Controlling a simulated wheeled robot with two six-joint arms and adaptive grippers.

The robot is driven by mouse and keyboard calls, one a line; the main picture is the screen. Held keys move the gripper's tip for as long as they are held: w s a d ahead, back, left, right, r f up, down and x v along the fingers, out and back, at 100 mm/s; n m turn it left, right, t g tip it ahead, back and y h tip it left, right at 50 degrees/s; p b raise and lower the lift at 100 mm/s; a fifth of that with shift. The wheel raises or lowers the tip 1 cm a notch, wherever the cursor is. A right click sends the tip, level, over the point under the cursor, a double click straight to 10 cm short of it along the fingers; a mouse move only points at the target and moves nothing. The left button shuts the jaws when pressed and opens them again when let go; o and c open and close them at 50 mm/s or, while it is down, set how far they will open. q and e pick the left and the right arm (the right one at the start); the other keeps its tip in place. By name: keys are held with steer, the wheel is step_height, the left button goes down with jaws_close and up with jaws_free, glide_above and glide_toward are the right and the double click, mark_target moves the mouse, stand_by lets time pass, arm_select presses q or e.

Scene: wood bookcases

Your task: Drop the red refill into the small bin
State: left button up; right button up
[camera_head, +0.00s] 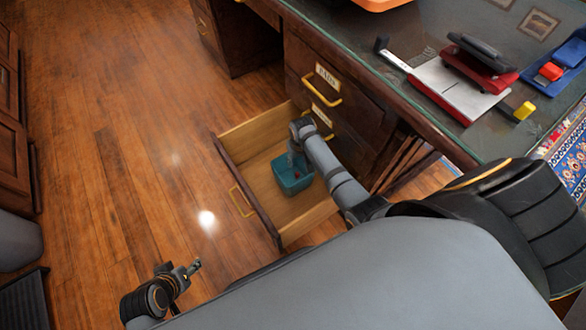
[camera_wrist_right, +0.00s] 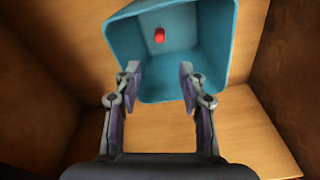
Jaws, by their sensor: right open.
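The small bin (camera_head: 286,184) is teal and square and stands inside the pulled-out drawer. It also shows in the right wrist view (camera_wrist_right: 222,40), with its mouth facing the camera. The red refill (camera_wrist_right: 159,35) shows inside the bin, apart from my fingers; whether it lies on the bottom or against a wall is hard to tell. It is a tiny red spot in the head view (camera_head: 297,173). My right gripper (camera_wrist_right: 157,72) is open and empty at the bin's near rim. My left gripper (camera_head: 192,268) is low over the floor, its jaws too small to read.
The open wooden drawer (camera_head: 237,131) juts from the desk, with a brass handle on its front. On the glass desk top (camera_head: 440,20) stand a paper trimmer (camera_head: 460,92), a red-and-black punch (camera_head: 478,70) and blue items. The wood floor (camera_head: 110,140) at left is clear.

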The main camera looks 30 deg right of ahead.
step_height(320, 180, up, 12)
steer(key=s, duration=0.1)
steer(key=shift+s, duration=0.25)
steer(key=shift+f, duration=0.1)
stand_by(0.5)
